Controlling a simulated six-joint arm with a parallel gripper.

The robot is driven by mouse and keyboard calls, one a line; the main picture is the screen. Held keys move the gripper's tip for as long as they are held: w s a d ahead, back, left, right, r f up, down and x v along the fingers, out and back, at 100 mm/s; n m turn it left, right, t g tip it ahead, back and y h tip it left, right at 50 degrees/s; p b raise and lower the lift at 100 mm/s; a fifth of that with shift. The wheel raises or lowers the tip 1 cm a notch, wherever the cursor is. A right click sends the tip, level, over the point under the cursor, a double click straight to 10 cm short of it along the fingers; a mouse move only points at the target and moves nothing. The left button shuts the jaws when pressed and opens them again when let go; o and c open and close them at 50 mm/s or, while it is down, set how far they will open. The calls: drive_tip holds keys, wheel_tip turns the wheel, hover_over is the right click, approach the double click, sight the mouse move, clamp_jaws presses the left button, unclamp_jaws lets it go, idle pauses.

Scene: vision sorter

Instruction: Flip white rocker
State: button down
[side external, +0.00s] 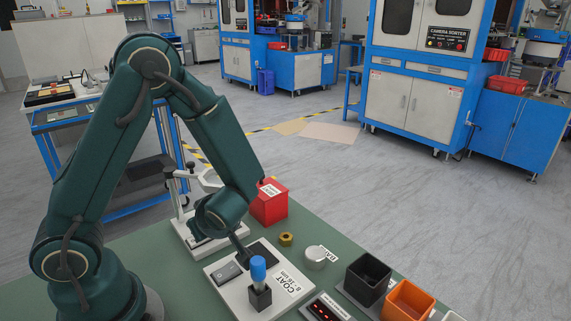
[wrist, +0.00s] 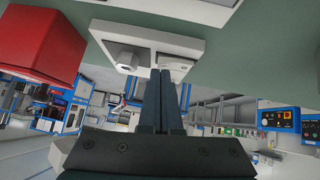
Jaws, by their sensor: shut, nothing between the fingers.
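My gripper (side external: 246,255) is shut and empty, pointing down over the white "COAT" plate (side external: 234,298), close to its dark square pad (side external: 263,254). A grey rocker-like switch (side external: 228,271) lies on that plate to its left. In the wrist view, the shut fingers (wrist: 168,73) overlap a white panel (wrist: 145,42). That panel carries a pale knob (wrist: 125,60) and a pale flat piece (wrist: 181,68), partly hidden by the fingers. I cannot tell whether that piece is the white rocker, or whether the fingers touch anything.
A blue-topped piece (side external: 258,267) stands in a black holder in front of my gripper. A red box (side external: 269,207) stands behind. A brass nut (side external: 286,239), a metal cylinder (side external: 315,259), a black bin (side external: 353,294) and an orange bin (side external: 394,310) are to the right.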

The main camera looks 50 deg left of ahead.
idle(0.3)
drive_tip(key=shift+w+f+m+g, duration=0.15)
drive_tip(key=shift+f+m+g, duration=0.2)
drive_tip(key=shift+g, duration=0.25)
drive_tip(key=shift+r, duration=0.1)
drive_tip(key=shift+s+r, duration=0.3)
drive_tip(key=shift+s, duration=0.5)
drive_tip(key=shift+r, duration=0.1)
drive_tip(key=r, duration=0.4)
drive_tip(key=shift+w, duration=0.35)
drive_tip(key=v, duration=0.9)
drive_tip(key=shift+w+d+r, duration=0.2)
drive_tip(key=shift+w+d, duration=0.1)
drive_tip(key=shift+d, duration=0.05)
